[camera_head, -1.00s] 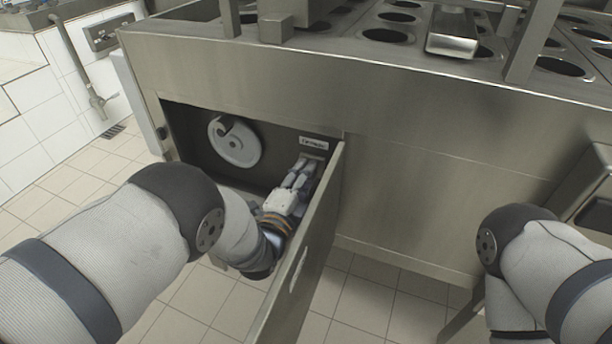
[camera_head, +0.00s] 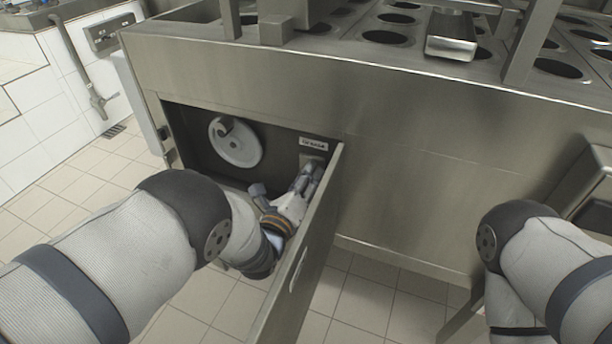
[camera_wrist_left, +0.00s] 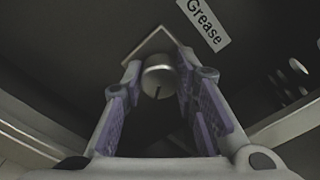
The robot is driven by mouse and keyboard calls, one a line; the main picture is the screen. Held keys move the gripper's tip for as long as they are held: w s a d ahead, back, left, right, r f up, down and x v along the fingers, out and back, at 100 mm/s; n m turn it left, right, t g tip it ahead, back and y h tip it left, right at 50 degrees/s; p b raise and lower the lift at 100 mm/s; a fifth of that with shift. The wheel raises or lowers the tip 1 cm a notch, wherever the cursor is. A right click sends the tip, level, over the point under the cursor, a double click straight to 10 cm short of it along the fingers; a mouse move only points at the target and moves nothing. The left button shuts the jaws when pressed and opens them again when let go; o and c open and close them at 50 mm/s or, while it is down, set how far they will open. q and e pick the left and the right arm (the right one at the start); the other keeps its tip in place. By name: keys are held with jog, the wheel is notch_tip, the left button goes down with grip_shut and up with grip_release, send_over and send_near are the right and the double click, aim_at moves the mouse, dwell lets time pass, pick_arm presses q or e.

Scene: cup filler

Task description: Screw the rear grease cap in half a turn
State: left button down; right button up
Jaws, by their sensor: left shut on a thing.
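A round metal grease cap (camera_wrist_left: 158,72) shows in the left wrist view, with a dark slot or line on its face and an angled bracket edge behind it. My left gripper (camera_head: 311,170) reaches into the open compartment under the counter. In the left wrist view the fingers of the left gripper (camera_wrist_left: 160,84), with purple pads, are shut on the cap from both sides. In the head view the cap is hidden by the gripper. A white "Grease" label (camera_wrist_left: 208,22) is beside the cap; it also shows in the head view (camera_head: 313,144). My right gripper is out of view.
An open metal door (camera_head: 305,255) stands close to the right of my left forearm. A pale round wheel (camera_head: 236,143) sits in the compartment to the left. The steel counter front (camera_head: 440,150) spans above and right. Tiled floor lies below.

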pick_arm(q)
jog(key=m, duration=0.5)
jog(key=shift+m, duration=0.3)
dwell(0.4)
jog(key=c, duration=1.3)
grip_release()
jog(key=shift+a, duration=0.1)
jog(key=v, duration=1.2)
